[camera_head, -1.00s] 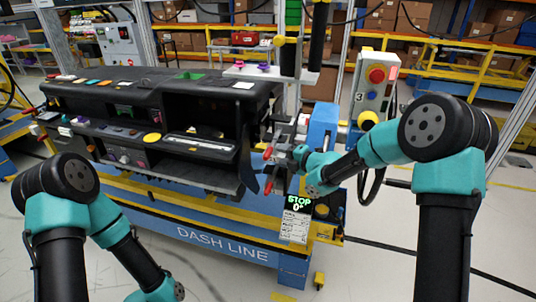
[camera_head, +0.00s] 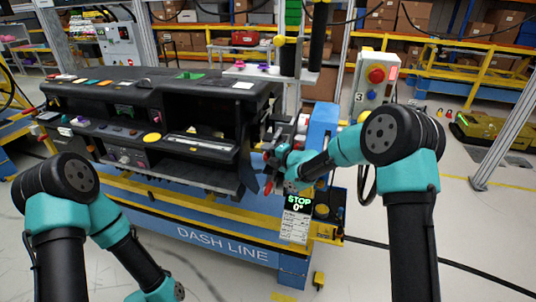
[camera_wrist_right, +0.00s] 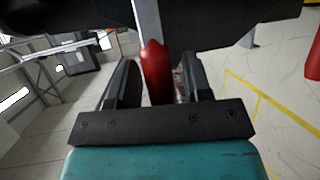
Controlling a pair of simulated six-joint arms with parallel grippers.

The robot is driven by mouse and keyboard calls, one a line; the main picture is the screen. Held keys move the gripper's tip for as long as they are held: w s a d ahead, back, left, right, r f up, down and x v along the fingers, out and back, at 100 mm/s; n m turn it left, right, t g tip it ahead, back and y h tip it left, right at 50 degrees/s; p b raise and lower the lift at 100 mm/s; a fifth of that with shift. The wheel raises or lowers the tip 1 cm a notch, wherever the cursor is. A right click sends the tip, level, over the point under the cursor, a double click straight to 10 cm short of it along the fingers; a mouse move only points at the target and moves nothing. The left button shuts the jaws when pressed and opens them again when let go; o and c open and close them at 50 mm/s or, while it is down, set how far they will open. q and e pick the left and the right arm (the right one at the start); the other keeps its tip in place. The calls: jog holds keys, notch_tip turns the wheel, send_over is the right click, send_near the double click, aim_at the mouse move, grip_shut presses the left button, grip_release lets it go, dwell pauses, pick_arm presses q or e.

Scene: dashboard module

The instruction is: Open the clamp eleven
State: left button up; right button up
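The clamp's red handle (camera_wrist_right: 156,72) on a metal lever stands between the two fingers of my right gripper (camera_wrist_right: 158,85) in the right wrist view. The fingers are apart, with a gap on the right side of the handle; I cannot tell whether the left finger touches it. In the head view my right gripper (camera_head: 270,162) is at the right end of the dashboard module (camera_head: 165,125), with a red handle (camera_head: 268,187) just below it. The clamp body is mostly hidden, and I cannot read a clamp number. My left gripper is out of view below the picture.
The dashboard rests on a blue and yellow stand (camera_head: 215,235). A control box (camera_head: 375,85) with a red button stands behind that arm.

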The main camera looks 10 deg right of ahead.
grip_shut()
